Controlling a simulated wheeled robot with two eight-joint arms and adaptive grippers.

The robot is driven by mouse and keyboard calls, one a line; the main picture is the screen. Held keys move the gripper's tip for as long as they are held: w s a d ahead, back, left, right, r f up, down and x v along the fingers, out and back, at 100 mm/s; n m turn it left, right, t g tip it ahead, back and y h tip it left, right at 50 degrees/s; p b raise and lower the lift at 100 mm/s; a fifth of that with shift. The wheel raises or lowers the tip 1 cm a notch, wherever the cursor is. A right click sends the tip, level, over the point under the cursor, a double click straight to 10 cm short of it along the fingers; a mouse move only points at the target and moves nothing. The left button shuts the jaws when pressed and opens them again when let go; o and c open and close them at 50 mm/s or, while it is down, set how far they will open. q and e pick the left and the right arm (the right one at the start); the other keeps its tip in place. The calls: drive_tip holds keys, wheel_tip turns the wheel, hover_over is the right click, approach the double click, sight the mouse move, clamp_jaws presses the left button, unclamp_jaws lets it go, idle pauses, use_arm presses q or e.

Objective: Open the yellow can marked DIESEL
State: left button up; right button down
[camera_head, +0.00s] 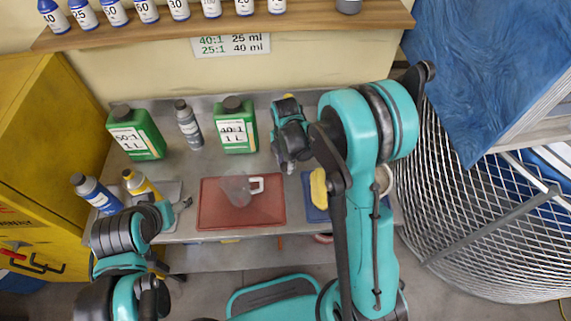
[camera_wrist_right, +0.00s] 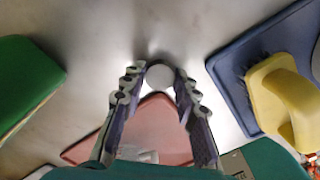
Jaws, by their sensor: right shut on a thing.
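My right gripper (camera_head: 287,162) points down over the back of the bench, right of the green 40:1 can. In the right wrist view its fingers (camera_wrist_right: 158,88) are closed around a small round grey piece (camera_wrist_right: 159,77), which looks like a cap. A little yellow (camera_head: 288,97) shows behind this gripper; I cannot tell whether it belongs to a can. No DIESEL marking is readable. My left gripper (camera_head: 180,207) is beside that container; its jaw state is unclear.
Green cans (camera_head: 135,134) (camera_head: 235,130), a grey bottle (camera_head: 188,125) and a blue bottle (camera_head: 94,192) stand on the bench. A yellow item (camera_head: 318,188) lies on a blue mat (camera_wrist_right: 228,88).

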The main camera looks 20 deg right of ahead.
drive_tip(key=shift+f, duration=0.2)
drive_tip(key=c, duration=1.2)
unclamp_jaws()
drive_tip(key=shift+o, duration=0.2)
drive_tip(key=shift+r, duration=0.15)
